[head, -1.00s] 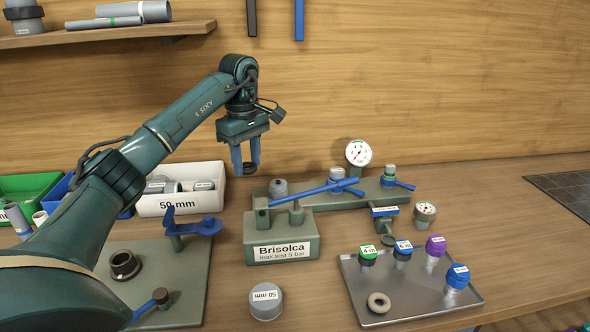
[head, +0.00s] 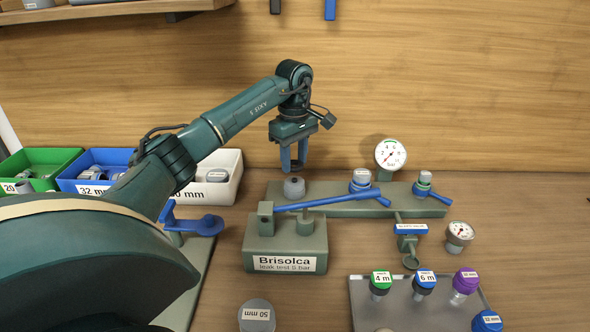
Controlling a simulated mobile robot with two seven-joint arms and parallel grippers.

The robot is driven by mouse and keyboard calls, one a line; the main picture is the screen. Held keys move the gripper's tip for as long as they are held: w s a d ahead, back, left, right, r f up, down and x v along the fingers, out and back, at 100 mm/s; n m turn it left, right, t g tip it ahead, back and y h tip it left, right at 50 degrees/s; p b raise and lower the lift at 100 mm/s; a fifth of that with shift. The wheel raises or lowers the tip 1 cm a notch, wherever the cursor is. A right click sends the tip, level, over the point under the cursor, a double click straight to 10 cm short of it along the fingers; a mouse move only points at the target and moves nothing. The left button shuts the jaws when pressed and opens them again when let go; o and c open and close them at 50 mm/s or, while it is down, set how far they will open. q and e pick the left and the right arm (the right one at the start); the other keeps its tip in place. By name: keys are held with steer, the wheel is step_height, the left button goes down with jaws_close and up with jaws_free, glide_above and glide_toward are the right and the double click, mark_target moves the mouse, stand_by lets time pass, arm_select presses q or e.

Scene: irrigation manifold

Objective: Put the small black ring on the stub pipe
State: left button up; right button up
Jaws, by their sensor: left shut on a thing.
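My left gripper (head: 293,164) points down near the back of the bench. Its blue fingers are shut on a small dark thing, seemingly the small black ring (head: 294,167), which is mostly hidden between the fingertips. Just below the fingertips in the picture is a short grey stub pipe (head: 293,188), upright at the left end of the green manifold bar (head: 340,207). A small gap seems to show between ring and pipe; depth is hard to tell. My right gripper is not in view.
A "Brisolca" test block (head: 287,262) with a long blue lever (head: 327,202) stands in front of the bar. A gauge (head: 390,154) is right of the stub pipe. A white bin (head: 226,162) is at left. A tray (head: 360,300) with capped fittings is at front right.

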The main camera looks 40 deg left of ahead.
mark_target(295, 179)
arm_select(q)
steer(key=shift+f, duration=1.75)
steer(key=shift+f, duration=0.1)
steer(key=o, duration=0.9)
steer(key=shift+f, duration=0.1)
step_height(295, 179, up, 12)
steer(key=shift+r, duration=0.2)
